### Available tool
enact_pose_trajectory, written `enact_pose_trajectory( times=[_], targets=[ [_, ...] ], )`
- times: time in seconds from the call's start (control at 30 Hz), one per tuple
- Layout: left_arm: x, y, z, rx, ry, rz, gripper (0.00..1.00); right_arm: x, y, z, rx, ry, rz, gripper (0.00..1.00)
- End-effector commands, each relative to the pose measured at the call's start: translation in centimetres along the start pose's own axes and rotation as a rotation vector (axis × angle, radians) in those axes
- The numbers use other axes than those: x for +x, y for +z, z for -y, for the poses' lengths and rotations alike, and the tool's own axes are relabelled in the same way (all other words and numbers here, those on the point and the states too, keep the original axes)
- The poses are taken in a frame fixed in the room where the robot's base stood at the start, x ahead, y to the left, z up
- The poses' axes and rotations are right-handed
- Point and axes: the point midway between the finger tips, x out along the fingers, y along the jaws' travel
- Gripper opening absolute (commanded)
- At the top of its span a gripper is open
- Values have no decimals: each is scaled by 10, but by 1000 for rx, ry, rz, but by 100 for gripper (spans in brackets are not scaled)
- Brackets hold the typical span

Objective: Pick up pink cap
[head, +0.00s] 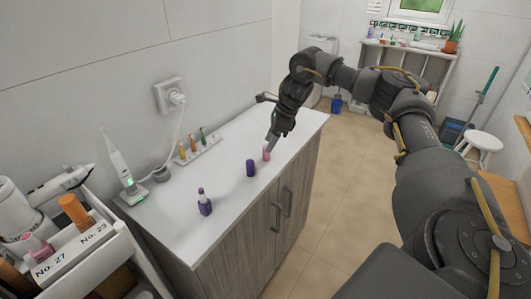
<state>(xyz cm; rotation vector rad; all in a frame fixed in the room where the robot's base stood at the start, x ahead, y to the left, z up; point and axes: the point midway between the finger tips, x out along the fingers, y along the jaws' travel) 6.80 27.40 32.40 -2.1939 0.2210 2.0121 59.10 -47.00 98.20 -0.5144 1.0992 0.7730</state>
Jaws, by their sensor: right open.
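A small pink cap (266,153) stands on the white top of the cabinet (224,172), near its front edge. My right gripper (272,137) reaches down from the right side, with its fingertips just above and very close to the pink cap. It is open and empty. Whether a fingertip touches the cap cannot be told at this size. My left gripper is out of view.
A purple cap (250,168) stands close to the left of the pink one. A purple bottle (204,205) stands further left. An electric toothbrush (120,168) and a rack of small coloured items (198,149) are along the wall. A cart (85,262) with bottles fills the lower left.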

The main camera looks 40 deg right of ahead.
Motion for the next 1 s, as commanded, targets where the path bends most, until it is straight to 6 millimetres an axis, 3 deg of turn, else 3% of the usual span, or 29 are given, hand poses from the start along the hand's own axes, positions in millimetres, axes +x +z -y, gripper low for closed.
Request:
enact_pose_trajectory(
  times=[0.17,0.5,0.77,1.0],
  targets=[
    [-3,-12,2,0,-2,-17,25,7,1,0,0,3,-3,49],
    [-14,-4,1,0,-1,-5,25,50,2,0,-2,1,-1,49],
    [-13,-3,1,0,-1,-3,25,53,2,0,-1,1,-1,49],
    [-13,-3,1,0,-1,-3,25,53,2,0,-1,1,-1,18]
  ],
)
